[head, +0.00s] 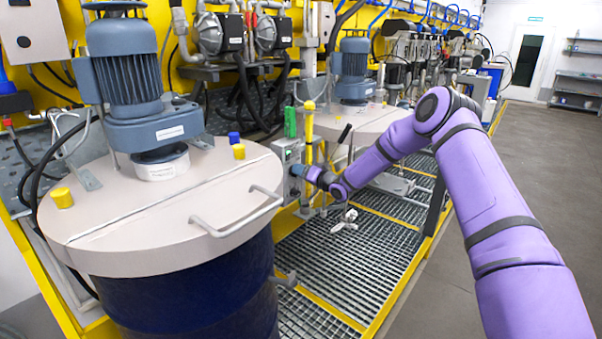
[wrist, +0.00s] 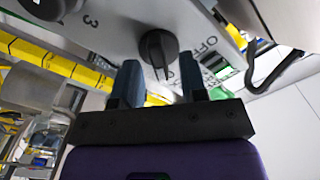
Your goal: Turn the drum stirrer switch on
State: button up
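The stirrer switch is a black rotary knob (wrist: 158,45) on a light grey panel (wrist: 115,30) in the wrist view. An "OFF" label is printed to its right and a "3" to its left. My gripper (wrist: 159,62) is open, its two dark blue-grey fingers on either side of the knob's lower part in the picture. I cannot tell whether either finger touches it. In the head view my gripper (head: 298,171) is at the grey switch box (head: 287,156) beside the drum; the knob is too small to make out there.
A large blue drum (head: 195,305) with a beige lid (head: 130,215) and a motor (head: 130,85) stands at the left. Metal grating (head: 340,270) lies below my arm. The grey floor at the right is clear.

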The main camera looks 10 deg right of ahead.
jog(key=v, duration=1)
jog(key=shift+s+d, duration=0.2)
jog(key=s+d+r+n+g+h, duration=0.15)
jog(key=s+r+h, duration=0.35)
jog(key=s+r, duration=0.55)
jog(key=s+r+g+h, duration=0.3)
jog(key=s+r+h, duration=0.3)
jog(key=r, duration=0.7)
jog(key=s+r+g, duration=0.2)
jog(key=s, duration=1.6)
jog(key=s+a+r+g, duration=0.1)
jog(key=s+r+g, duration=0.1)
jog(key=s, duration=1.7)
jog(key=shift+s+a+r+g, duration=0.15)
jog(key=shift+s+a+g, duration=0.1)
jog(key=shift+g, duration=0.2)
